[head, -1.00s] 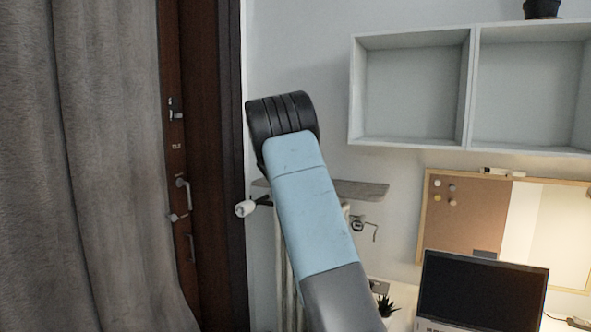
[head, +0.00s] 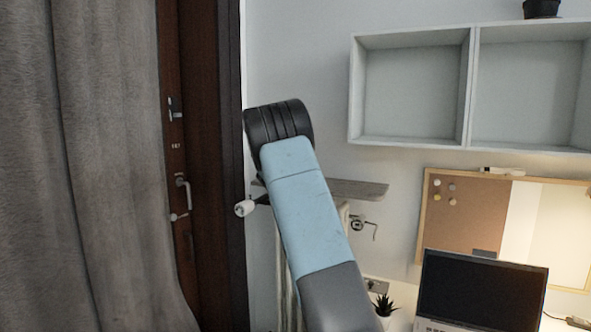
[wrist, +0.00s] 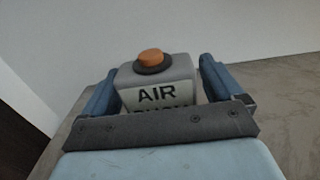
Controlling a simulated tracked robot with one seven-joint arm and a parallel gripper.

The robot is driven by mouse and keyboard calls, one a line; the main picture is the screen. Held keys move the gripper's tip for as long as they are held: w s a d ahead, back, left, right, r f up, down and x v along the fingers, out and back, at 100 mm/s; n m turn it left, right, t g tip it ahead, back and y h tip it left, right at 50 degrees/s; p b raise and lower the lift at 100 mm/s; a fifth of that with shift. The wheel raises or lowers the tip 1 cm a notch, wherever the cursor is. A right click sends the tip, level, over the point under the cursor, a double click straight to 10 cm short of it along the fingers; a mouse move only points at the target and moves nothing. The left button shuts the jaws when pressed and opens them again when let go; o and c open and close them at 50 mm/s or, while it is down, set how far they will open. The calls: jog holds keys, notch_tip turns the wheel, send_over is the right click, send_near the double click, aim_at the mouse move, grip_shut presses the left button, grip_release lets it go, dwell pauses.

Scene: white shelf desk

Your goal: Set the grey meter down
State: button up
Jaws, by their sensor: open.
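The grey meter (wrist: 178,68) is a grey box with an orange knob on a black collar on top and a white label reading "AIR"; it shows only in the wrist view. My gripper (wrist: 158,72) is open, with one blue finger on each side of the meter. A narrow gap shows at the right finger; contact at the left finger cannot be told. The meter stands between the fingers over a mottled grey-brown surface (wrist: 288,115). Its lower part is hidden behind my gripper's dark bar. In the head view, my arm hides the gripper and meter.
In the head view, a narrow grey-brown shelf (head: 362,189) is behind my arm. A curtain (head: 95,170) and a dark door (head: 210,120) are at left.

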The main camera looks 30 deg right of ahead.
jog(key=shift+r, duration=0.1)
jog(key=v, duration=1.2)
jog(key=s+r+m+g+y, duration=0.2)
jog(key=s+m+g+y, duration=0.35)
jog(key=s+m, duration=1.45)
jog(key=s+a+f+m+y, duration=0.2)
jog(key=s+a, duration=0.4)
jog(key=s, duration=0.4)
jog(key=s+a+f+m+y, duration=0.1)
jog(key=s+a+y, duration=0.2)
jog(key=s+a, duration=0.4)
jog(key=s+a+f+m+y, duration=0.2)
jog(key=s+a, duration=0.4)
jog(key=s, duration=0.9)
jog(key=shift+a+f+m+y, duration=0.3)
jog(key=shift+a+y, duration=0.1)
jog(key=shift+y, duration=0.45)
